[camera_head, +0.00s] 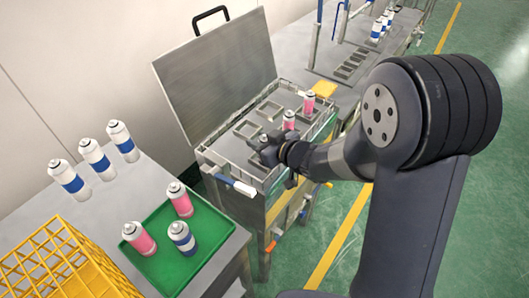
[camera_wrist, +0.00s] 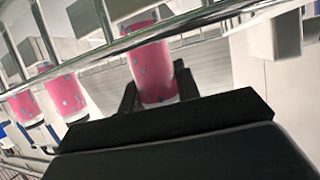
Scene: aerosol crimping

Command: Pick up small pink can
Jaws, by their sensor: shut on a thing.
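A small pink can (camera_wrist: 152,72) stands between the two fingers of my gripper (camera_wrist: 157,88) in the wrist view, and the gripper is shut on it. A bright rail crosses in front of the can's upper part. In the head view my gripper (camera_head: 270,150) is at the front of the open metal box. A pink can with a white top (camera_head: 289,121) shows just behind it, its lower part hidden by my arm. Another pink can (camera_head: 308,104) stands farther back in the box.
The metal box (camera_head: 212,158) has a raised lid (camera_head: 215,75) and square holders inside. A green tray (camera_head: 163,262) holds two pink cans and a blue-banded can. Several blue-banded cans (camera_head: 95,159) and a yellow crate (camera_head: 62,262) are on the left table.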

